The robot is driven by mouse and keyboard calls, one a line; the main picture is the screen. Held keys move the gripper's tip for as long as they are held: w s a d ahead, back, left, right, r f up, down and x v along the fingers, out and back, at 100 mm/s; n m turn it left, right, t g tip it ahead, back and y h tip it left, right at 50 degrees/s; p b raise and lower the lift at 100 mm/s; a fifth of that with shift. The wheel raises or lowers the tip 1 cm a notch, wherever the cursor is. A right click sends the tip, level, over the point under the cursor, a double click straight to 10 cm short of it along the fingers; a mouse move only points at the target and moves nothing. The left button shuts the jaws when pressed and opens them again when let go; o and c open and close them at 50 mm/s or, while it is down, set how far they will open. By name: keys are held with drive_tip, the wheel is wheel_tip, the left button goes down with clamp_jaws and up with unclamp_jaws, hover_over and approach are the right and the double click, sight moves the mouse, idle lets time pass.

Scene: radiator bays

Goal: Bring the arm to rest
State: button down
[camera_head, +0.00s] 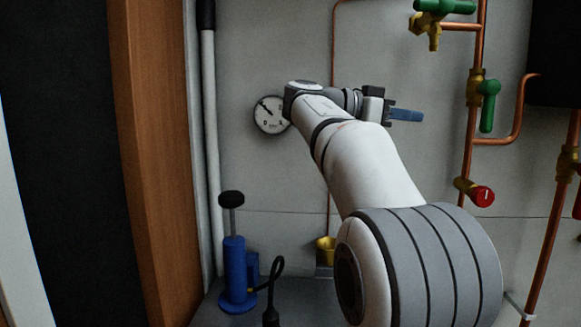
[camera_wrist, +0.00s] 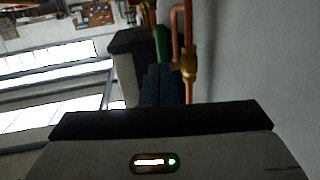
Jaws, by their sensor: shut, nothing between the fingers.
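My gripper (camera_head: 407,115) is at the end of my raised arm, in front of the grey wall. Its blue fingers are shut with nothing between them and point right, towards the copper pipes. In the wrist view my gripper's dark fingers (camera_wrist: 163,84) sit together, with a green valve handle (camera_wrist: 161,44) and a copper pipe (camera_wrist: 188,40) beyond them. In the head view the fingers appear apart from the pipes.
A round gauge (camera_head: 271,114) is on the wall behind my arm. Copper pipes (camera_head: 472,130) carry a green-handled valve (camera_head: 488,105) and a red knob (camera_head: 481,196) at right. A wooden post (camera_head: 150,150) stands further left.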

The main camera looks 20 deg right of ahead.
drive_tip(key=s+a+f+n+t+y+p, duration=0.3)
drive_tip(key=a+f+n+t+y+p, duration=0.35)
drive_tip(key=f+n, duration=0.6)
drive_tip(key=s+a+f+n+y+p, duration=0.4)
drive_tip(key=s+a+f+y, duration=0.1)
drive_tip(key=s+a+f, duration=0.2)
drive_tip(key=s+a+f+n+y+p, duration=0.4)
drive_tip(key=s+a+f+y, duration=0.1)
drive_tip(key=a+f, duration=0.4)
drive_tip(key=shift+s+a+g+p, duration=0.35)
drive_tip(key=shift+s+a, duration=0.5)
drive_tip(key=shift+a, duration=0.4)
